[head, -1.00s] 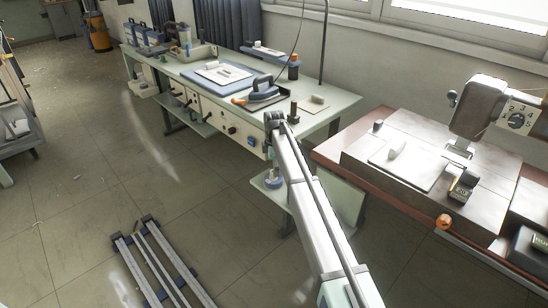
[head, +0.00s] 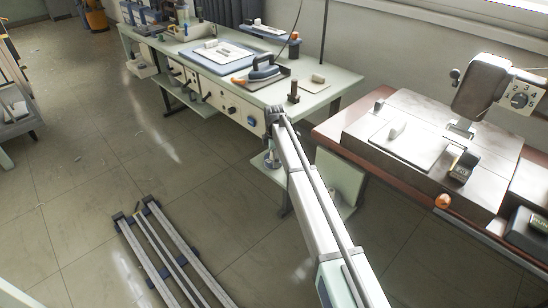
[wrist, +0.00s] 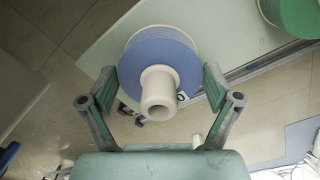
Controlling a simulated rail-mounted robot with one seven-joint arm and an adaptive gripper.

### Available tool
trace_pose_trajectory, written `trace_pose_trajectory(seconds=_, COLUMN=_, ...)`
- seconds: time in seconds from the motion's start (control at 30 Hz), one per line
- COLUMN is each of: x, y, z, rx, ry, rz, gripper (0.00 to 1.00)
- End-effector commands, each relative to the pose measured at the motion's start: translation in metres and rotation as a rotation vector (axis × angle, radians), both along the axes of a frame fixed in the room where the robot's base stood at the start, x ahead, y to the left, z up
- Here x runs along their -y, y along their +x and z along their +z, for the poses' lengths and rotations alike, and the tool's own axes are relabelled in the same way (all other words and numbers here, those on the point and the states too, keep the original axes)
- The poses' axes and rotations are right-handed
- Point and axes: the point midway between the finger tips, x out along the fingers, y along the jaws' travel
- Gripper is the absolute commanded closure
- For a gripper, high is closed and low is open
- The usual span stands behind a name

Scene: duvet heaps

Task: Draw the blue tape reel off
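The blue tape reel (wrist: 177,53) is in the upper middle of the wrist view, seen face-on. A white tube (wrist: 158,91) stands out from its centre toward the camera, and a pale round rim shows behind the blue disc. My gripper (wrist: 160,78) is open, one finger to the left and one to the right of the reel. Narrow gaps show beside the disc, so it does not look gripped. In the head view my arm hides most of this place; a small pale and blue thing (head: 271,160) by the low shelf may be the reel, too small to tell.
A green round object (wrist: 293,16) is at the upper right of the wrist view, near a pale panel (wrist: 235,35). The long workbench (head: 338,88) and a red-brown table (head: 327,131) with a machine flank my arm. A rail frame (head: 168,255) lies on the floor.

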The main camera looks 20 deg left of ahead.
Motion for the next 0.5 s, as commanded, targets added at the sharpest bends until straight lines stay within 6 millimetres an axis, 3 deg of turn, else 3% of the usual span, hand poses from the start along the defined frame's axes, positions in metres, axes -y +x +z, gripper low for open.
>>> trace_pose_trajectory(seconds=0.5, x=0.0, y=0.0, z=0.016, rx=0.0, ry=0.0, rz=0.0, gripper=0.51)
